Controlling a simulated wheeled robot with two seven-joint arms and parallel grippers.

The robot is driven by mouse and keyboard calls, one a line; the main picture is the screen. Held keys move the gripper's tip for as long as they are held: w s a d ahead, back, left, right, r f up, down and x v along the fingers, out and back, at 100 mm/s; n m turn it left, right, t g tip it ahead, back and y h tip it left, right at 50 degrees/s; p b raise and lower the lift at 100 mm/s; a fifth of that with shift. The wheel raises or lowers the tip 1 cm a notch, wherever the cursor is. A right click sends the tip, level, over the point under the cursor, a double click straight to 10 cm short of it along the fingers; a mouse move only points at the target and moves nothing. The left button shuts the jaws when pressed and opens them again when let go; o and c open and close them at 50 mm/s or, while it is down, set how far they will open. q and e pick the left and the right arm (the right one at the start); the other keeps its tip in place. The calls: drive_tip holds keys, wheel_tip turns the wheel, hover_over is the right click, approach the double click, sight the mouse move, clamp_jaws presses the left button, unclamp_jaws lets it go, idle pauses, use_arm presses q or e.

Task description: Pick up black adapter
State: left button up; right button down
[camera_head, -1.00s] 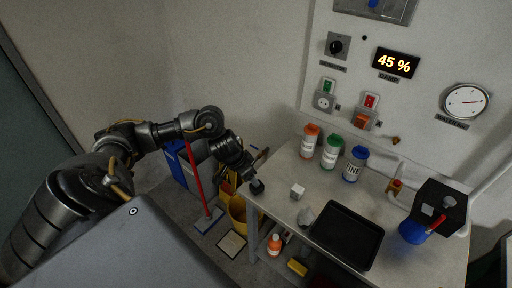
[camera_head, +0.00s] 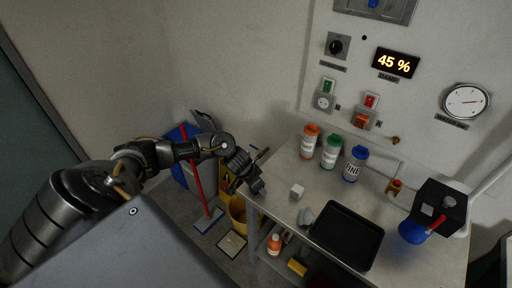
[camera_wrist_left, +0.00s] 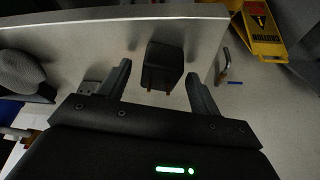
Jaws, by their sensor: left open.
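The black adapter (camera_wrist_left: 162,66) is a small dark block with copper-coloured prongs, near the edge of the worktop in the left wrist view. My left gripper (camera_wrist_left: 158,76) is open, with one finger to each side of the adapter and visible gaps on both sides. In the head view my left gripper (camera_head: 258,189) is low over the left edge of the worktop (camera_head: 284,178) and hides the adapter. My right gripper is in neither view.
A white cube (camera_head: 297,191), a grey lump (camera_head: 306,216) and a black tray (camera_head: 346,236) lie right of the gripper. Several labelled bottles stand behind, including a blue-capped one (camera_head: 354,164).

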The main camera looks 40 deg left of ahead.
use_arm(q)
drive_tip(key=shift+w+f, duration=0.15)
drive_tip(key=shift+f, duration=0.15)
drive_tip(key=shift+c, duration=0.4)
drive_tip(key=c, duration=0.9)
drive_tip(key=shift+c, duration=0.5)
drive_tip(key=shift+r, duration=0.1)
drive_tip(key=shift+r, duration=0.1)
